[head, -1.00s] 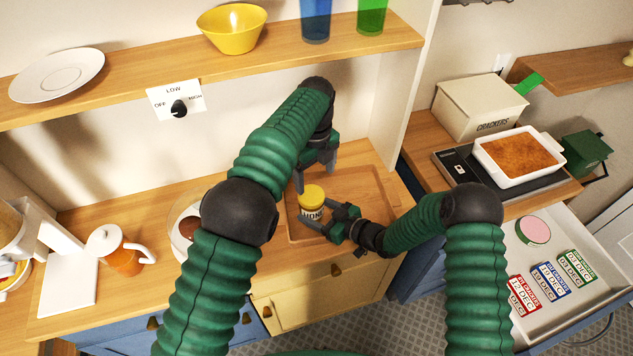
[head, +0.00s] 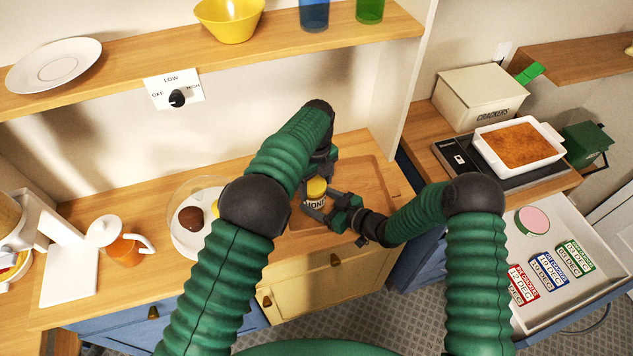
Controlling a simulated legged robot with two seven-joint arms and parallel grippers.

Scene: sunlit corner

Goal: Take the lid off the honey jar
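The honey jar (head: 313,204), with a dark-lettered label and a yellow lid (head: 316,187), stands upright at the wooden tray on the counter. My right gripper (head: 320,203) comes from the right and is shut on the jar's body, one finger across its near side. My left gripper (head: 318,180) points down from above, right at the lid. Its fingers are partly hidden by my own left arm, so I cannot tell whether they grip the lid or only stand around it. The lid sits on the jar.
The wooden tray (head: 368,178) surrounds the jar. An orange teapot (head: 124,250) stands further left. An open drawer (head: 590,222) and a baking dish (head: 519,145) are at right. A shelf (head: 270,40) runs above.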

